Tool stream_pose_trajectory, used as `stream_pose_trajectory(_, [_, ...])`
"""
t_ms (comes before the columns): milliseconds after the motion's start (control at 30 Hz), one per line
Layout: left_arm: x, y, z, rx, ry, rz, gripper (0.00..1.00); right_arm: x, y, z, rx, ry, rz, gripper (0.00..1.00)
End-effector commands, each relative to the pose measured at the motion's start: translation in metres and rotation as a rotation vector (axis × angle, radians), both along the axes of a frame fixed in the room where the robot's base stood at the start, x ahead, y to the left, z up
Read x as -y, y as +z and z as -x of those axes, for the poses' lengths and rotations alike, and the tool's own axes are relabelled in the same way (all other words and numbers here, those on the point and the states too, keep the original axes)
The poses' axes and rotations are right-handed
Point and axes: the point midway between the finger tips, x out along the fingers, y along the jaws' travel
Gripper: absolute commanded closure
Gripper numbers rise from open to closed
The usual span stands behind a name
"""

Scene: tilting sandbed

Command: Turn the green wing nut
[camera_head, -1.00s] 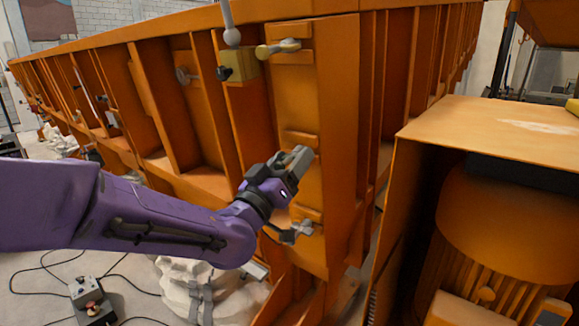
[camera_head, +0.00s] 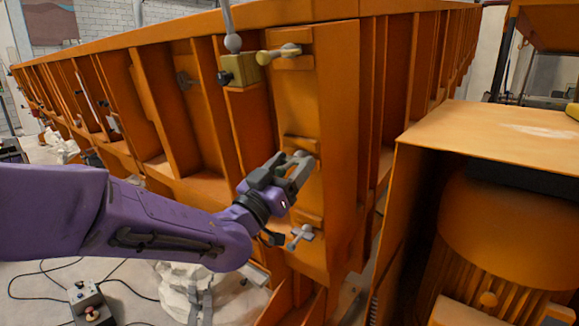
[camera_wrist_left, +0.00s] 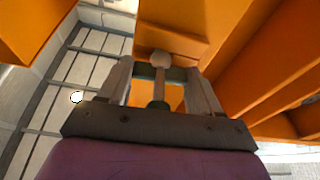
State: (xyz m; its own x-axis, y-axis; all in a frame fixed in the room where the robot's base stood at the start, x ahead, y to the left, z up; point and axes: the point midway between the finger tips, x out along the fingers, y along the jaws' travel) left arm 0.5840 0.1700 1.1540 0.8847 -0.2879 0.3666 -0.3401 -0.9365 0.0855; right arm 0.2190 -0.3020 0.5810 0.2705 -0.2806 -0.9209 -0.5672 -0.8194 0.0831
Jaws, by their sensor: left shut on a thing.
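The green wing nut (camera_wrist_left: 178,74) shows in the left wrist view as a dark green crossbar with a pale rounded bolt end (camera_wrist_left: 160,59) and a stem at its middle. My left gripper (camera_head: 303,164) is at the orange front post of the sandbed (camera_head: 333,130), level with its middle bracket. In the left wrist view the two fingers of the left gripper (camera_wrist_left: 163,80) stand on either side of the crossbar and are shut on it. In the head view the fingers and wrist hide most of this nut. My right gripper is not in view.
A yellowish wing nut (camera_head: 278,53) sits above on the same post, and a grey one (camera_head: 300,236) sits below, close under my wrist. An orange motor housing (camera_head: 500,215) stands at the right. A control box (camera_head: 90,303) and cables lie on the floor.

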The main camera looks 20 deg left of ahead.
Motion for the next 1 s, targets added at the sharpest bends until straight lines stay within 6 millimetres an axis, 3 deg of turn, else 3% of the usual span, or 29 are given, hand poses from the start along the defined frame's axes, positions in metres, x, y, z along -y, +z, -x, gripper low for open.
stream_pose_trajectory(33, [-0.001,0.004,0.0,0.008,0.002,0.005,0.33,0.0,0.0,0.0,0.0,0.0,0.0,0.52])
stream_pose_trajectory(100, [-0.001,0.003,0.0,0.007,0.002,0.004,0.11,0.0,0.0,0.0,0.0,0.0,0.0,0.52])
stream_pose_trajectory(467, [-0.003,0.002,0.005,0.001,0.0,0.005,0.11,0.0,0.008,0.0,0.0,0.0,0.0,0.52])
stream_pose_trajectory(700, [-0.018,-0.015,0.052,-0.004,0.001,0.007,0.11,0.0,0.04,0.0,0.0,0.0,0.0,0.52])
stream_pose_trajectory(833, [-0.025,-0.028,0.076,-0.002,0.0,0.004,0.11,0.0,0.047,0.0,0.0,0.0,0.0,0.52])
stream_pose_trajectory(1000, [-0.031,-0.036,0.092,0.003,0.001,0.003,0.11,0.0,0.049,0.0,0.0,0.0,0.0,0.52])
